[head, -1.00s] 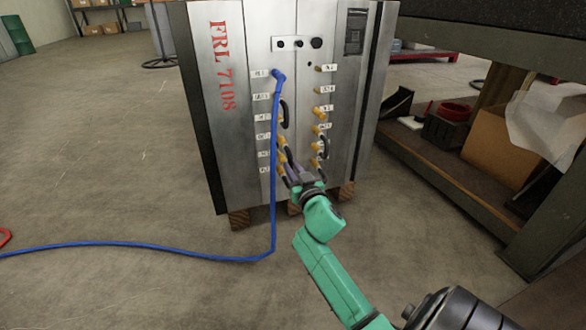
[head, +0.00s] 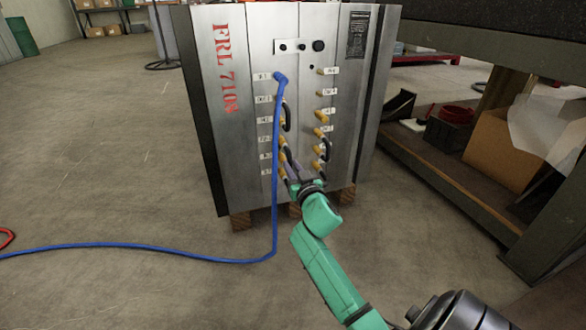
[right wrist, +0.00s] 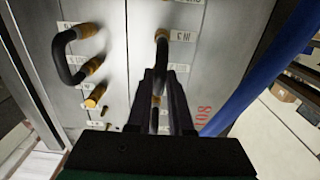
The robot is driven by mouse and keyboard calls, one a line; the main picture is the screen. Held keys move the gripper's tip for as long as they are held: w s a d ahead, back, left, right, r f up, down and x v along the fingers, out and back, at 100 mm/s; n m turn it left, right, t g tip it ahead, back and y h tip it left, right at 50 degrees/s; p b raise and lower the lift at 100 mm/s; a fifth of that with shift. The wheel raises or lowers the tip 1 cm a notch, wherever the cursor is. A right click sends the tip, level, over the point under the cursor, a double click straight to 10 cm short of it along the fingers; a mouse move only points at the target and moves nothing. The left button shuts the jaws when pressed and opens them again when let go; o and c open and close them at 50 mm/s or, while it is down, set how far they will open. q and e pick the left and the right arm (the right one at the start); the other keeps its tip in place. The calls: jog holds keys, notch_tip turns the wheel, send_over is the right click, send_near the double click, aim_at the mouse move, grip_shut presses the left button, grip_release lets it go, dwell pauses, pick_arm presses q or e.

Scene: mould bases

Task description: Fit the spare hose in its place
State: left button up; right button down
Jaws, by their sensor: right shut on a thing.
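My right gripper (head: 296,180) is at the lower left column of ports on the steel mould base (head: 245,60). It is shut on a short black hose (right wrist: 162,58). In the right wrist view the fingers (right wrist: 160,88) close around this hose, and one end meets a brass port (right wrist: 162,35) on the mould face. The fingers hide the hose's other end, so I cannot tell whether it is seated. Another black hose loop (head: 326,150) joins two ports in the right column, and one (head: 286,116) sits higher in the left column. My left gripper is not in view.
A blue hose (head: 275,170) hangs from the top left port, close left of my right gripper, and runs across the floor. It also shows in the right wrist view (right wrist: 265,80). A bench with a shelf (head: 450,175) stands at the right. The floor at left is largely clear.

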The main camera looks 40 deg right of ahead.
jog(key=shift+w+d, duration=0.1)
jog(key=shift+w, duration=0.05)
jog(key=shift+w+d, duration=0.1)
jog(key=shift+w, duration=0.25)
jog(key=c, duration=0.7)
grip_release()
jog(key=shift+c, duration=0.2)
jog(key=shift+o, duration=0.3)
jog(key=o, duration=0.3)
jog(key=shift+o, duration=0.2)
jog(key=shift+s, duration=0.1)
